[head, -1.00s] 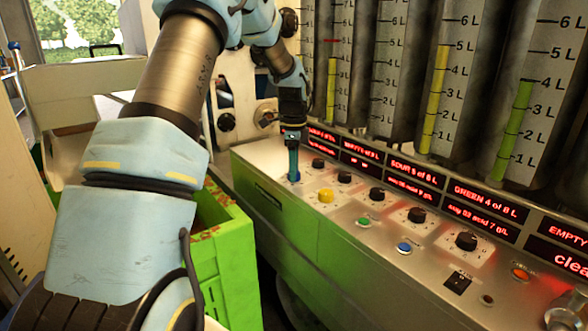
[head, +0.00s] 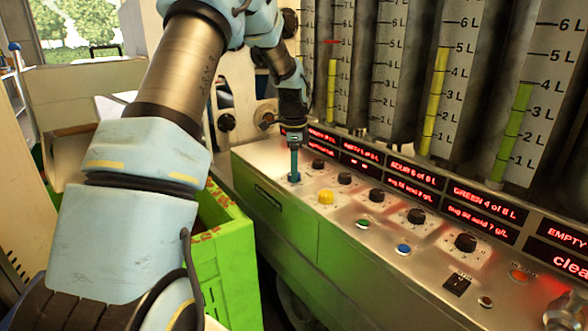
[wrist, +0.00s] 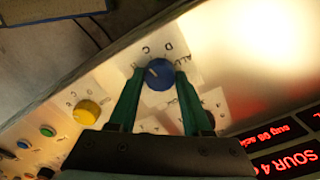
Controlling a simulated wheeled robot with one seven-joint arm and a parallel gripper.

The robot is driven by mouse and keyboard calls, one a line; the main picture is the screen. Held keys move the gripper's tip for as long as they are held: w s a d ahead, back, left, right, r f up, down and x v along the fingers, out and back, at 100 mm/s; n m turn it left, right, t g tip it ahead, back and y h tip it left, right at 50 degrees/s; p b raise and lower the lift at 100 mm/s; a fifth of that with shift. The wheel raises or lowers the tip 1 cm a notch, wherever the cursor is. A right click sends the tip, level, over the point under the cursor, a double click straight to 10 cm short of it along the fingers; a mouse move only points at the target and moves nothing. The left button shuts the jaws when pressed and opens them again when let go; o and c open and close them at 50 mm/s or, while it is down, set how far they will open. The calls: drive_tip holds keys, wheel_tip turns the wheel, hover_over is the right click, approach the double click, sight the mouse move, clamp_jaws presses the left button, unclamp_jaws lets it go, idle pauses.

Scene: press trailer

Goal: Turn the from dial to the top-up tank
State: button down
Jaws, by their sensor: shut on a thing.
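A blue dial (wrist: 158,74) sits on a pale label plate with letters around it. A light pointer mark on it points to the upper left in the wrist view, near a letter that is hard to read. In the head view the blue dial (head: 294,178) shows only a little at the panel's left end, under my fingers. My gripper (wrist: 155,76) points down with its two green fingers on either side of the dial, shut on it. In the head view my gripper (head: 294,172) stands upright over that corner.
A yellow dial (head: 326,197) is close beside it. Several black dials (head: 416,216), a green button (head: 362,224) and a blue button (head: 403,249) line the steel panel. Red displays (head: 412,177) and marked tanks (head: 434,100) stand behind. A green crate (head: 232,262) is at the left.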

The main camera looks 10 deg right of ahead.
drive_tip(key=n, duration=0.4)
drive_tip(key=shift+p, duration=0.4)
drive_tip(key=n, duration=0.4)
drive_tip(key=shift+p, duration=0.3)
drive_tip(key=n, duration=0.3)
drive_tip(key=shift+n, duration=0.3)
drive_tip(key=shift+n+p, duration=0.5)
drive_tip(key=shift+n, duration=1.5)
drive_tip(key=shift+c, duration=1.7)
unclamp_jaws()
drive_tip(key=shift+r, duration=0.1)
